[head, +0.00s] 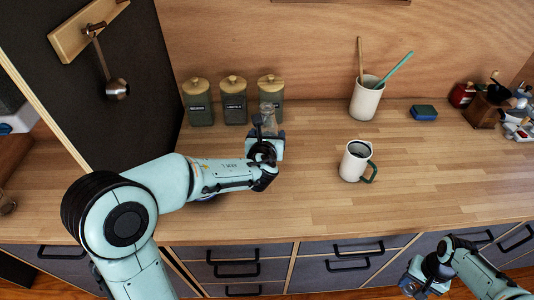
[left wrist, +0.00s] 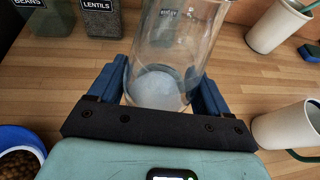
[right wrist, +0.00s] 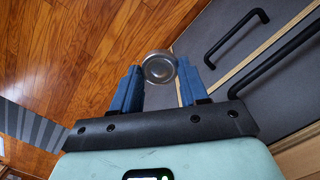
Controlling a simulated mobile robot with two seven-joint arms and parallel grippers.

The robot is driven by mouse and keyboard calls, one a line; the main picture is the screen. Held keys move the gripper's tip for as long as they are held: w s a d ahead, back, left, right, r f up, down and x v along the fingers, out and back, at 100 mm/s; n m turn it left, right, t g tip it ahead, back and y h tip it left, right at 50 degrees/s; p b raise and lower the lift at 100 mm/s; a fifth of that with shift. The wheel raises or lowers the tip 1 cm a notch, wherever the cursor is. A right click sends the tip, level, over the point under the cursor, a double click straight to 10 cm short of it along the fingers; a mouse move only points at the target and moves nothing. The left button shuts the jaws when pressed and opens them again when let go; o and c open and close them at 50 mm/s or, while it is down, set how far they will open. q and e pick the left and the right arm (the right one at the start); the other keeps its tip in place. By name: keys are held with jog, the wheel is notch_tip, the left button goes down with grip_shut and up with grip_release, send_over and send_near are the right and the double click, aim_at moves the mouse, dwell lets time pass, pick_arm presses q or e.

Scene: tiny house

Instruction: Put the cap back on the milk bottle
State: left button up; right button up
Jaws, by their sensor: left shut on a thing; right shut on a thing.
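The milk bottle is clear glass with small print. My left gripper (head: 265,133) is shut around the bottle (head: 268,116) above the counter, in front of the canisters. In the left wrist view the bottle (left wrist: 172,50) stands between the blue fingers, its pale round base showing. I cannot tell whether the base touches the counter. The cap (right wrist: 159,67) is a round silver metal piece, held between the fingertips of my right gripper (right wrist: 158,82). My right gripper also shows in the head view (head: 413,279), low in front of the drawers, well apart from the bottle.
Several green canisters with wooden lids (head: 233,100) stand at the wall. A white mug (head: 354,161) stands right of the left gripper, a utensil crock (head: 366,98) behind it. A blue sponge (head: 424,112) lies further right. The counter's middle (head: 300,205) is clear. Drawer handles (head: 357,248) protrude below.

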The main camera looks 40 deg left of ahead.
pick_arm(q)
jog(key=shift+f, duration=0.4)
pick_arm(e)
jog(key=shift+f, duration=0.15)
pick_arm(q)
jog(key=shift+f+b, duration=0.6)
jog(key=shift+f, duration=1.55)
pick_arm(e)
jog(key=shift+s+f, duration=0.3)
jog(key=shift+f, duration=0.4)
pick_arm(q)
jog(key=shift+f, duration=0.1)
pick_arm(e)
jog(key=shift+f, duration=0.1)
pick_arm(q)
jog(key=shift+f, duration=0.1)
pick_arm(e)
jog(key=shift+f, duration=0.15)
pick_arm(q)
jog(key=o, duration=1.6)
jog(key=shift+o, duration=0.2)
